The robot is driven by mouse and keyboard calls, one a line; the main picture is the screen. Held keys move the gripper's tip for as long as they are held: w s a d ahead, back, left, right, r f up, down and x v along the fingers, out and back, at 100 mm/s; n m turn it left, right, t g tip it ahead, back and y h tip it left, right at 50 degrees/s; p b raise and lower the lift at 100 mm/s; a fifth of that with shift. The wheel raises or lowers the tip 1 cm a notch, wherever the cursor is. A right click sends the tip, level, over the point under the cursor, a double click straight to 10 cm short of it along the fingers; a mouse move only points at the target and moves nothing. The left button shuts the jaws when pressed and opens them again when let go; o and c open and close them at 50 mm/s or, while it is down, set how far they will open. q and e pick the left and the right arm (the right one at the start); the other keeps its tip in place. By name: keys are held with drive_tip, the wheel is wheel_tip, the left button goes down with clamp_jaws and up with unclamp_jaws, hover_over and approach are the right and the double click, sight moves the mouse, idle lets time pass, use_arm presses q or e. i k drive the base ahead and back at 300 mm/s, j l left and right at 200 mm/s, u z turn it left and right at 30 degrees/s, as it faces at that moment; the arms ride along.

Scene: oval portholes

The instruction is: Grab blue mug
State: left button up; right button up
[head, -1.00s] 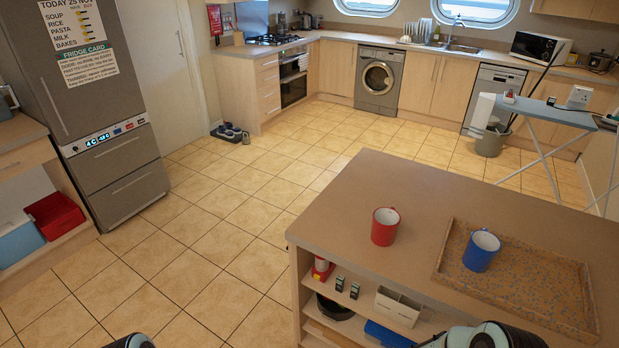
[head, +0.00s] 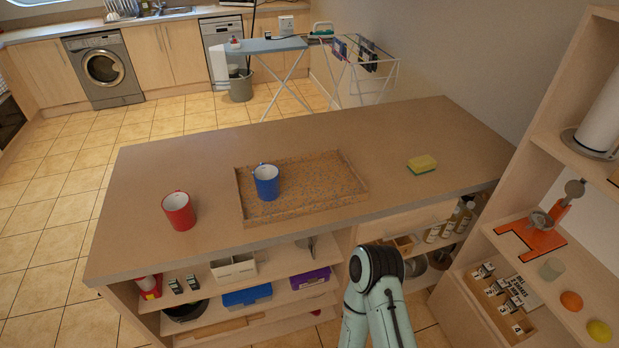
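The blue mug (head: 266,182) stands upright inside the speckled brown tray (head: 330,197), near its left side, on the island counter. Its handle points to the upper left. A red mug (head: 179,211) stands on the bare counter to the left of the tray. One of my arms shows at the bottom centre, in front of the island and below the counter edge, but no gripper fingers can be made out. Neither of my grippers is visible in the head view.
The island counter (head: 420,130) has free room behind and right of the tray. A yellow sponge (head: 422,164) lies on its right. Shelves below hold boxes and jars. A tall shelf unit (head: 553,146) stands close on the right. An ironing board (head: 265,46) stands behind.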

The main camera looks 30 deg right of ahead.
sight(266, 177)
drive_tip(key=z, duration=0.7)
drive_tip(key=l+u, duration=0.15)
